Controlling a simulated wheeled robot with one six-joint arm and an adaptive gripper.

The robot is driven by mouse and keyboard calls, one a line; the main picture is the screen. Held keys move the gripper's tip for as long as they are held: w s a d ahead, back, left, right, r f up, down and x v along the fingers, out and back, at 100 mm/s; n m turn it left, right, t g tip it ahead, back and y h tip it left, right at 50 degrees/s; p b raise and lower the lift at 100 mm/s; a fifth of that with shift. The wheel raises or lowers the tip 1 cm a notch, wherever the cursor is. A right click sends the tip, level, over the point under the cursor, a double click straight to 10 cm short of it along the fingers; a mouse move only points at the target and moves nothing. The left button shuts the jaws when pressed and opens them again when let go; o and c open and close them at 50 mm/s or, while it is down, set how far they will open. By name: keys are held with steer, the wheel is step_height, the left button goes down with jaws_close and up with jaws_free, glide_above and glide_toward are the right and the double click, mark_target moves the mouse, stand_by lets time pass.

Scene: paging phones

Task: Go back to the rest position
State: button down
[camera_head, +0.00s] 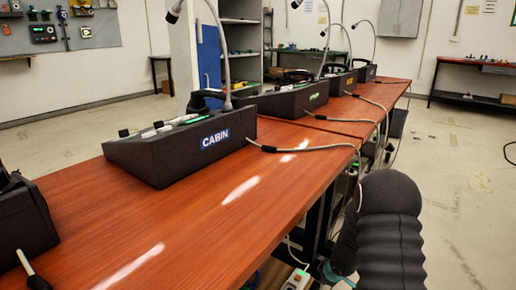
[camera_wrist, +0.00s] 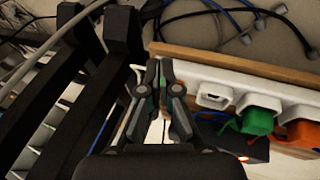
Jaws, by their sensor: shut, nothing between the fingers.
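My gripper (camera_wrist: 160,75) is shut, with its fingertips together and nothing seen between them. In the wrist view it is beside a white power strip (camera_wrist: 213,96) on a wooden board. A green plug (camera_wrist: 257,121) and an orange plug (camera_wrist: 300,135) sit in the strip, right of the fingers. I cannot tell whether the fingers touch the strip. In the head view my dark ribbed arm hangs low at the right side of the table, and the gripper's fingertips are not clearly seen. The white strip (camera_head: 297,281) shows partly at the bottom edge.
A paging phone labelled CABIN (camera_head: 182,150) stands on the reddish wooden table (camera_head: 225,215), with more phones behind it. Black table legs (camera_wrist: 75,90) and loose cables (camera_wrist: 245,20) are close around the gripper. Open floor (camera_head: 465,190) lies to the right.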

steer(key=s+d+r+m+g+h, duration=0.3)
steer(key=s+r+m, duration=0.5)
steer(key=s+r, duration=0.8)
steer(key=s+a+r+m+t+y, duration=0.1)
steer(key=s+a+r, duration=0.4)
steer(key=s+r, duration=0.4)
steer(key=s+a+r+m+t+y+p, duration=0.1)
steer(key=s+a+r+m+t, duration=0.1)
steer(key=s+a+r, duration=0.4)
steer(key=s+r, duration=0.3)
steer(key=r, duration=0.4)
steer(key=shift+s+r+y, duration=0.15)
steer(key=shift+r+y, duration=0.15)
steer(key=shift+a, duration=0.1)
